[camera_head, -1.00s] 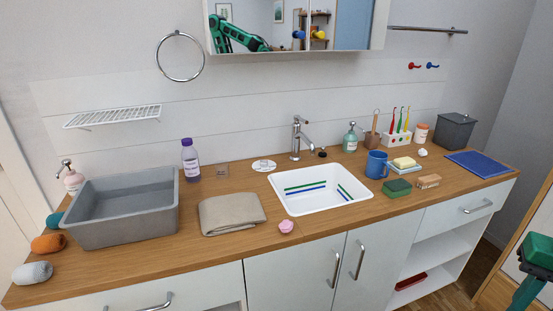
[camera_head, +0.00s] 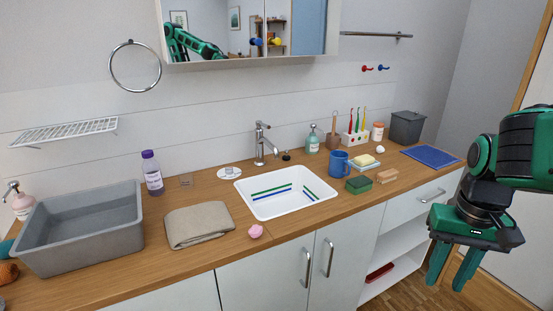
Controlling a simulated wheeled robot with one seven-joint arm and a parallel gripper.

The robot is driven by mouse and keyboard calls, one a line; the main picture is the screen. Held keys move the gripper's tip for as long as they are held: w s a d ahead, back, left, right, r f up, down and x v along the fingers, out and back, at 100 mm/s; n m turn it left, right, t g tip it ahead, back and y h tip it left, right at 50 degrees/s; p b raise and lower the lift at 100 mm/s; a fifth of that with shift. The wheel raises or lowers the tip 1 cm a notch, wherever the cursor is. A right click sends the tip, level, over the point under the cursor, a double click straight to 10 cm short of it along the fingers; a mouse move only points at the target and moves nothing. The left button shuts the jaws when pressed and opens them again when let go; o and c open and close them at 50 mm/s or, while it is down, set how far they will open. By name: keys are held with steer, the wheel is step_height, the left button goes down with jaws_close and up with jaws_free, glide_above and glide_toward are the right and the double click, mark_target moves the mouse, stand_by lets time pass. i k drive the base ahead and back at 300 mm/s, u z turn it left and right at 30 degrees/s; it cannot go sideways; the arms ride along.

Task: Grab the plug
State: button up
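A small dark piece (camera_head: 287,155), which looks like the plug, stands on the wooden counter just right of the tap (camera_head: 262,145), behind the white sink (camera_head: 240,186). It is too small to make out in detail. My gripper (camera_head: 448,282) hangs at the right side, in front of the counter's right end, with its fingers pointing down. The two green fingers are apart and nothing shows between them. It is well to the right of the dark piece and apart from it.
Near the dark piece are a soap bottle (camera_head: 312,140), blue mug (camera_head: 339,164) and brush holder (camera_head: 355,138). A white disc (camera_head: 229,173) lies left of the tap. A grey basin (camera_head: 80,245) and folded cloth (camera_head: 198,224) fill the left. A mirror cabinet (camera_head: 250,57) hangs above.

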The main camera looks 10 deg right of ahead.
mark_target(286, 157)
steer(key=i, duration=0.9)
steer(key=z, duration=0.1)
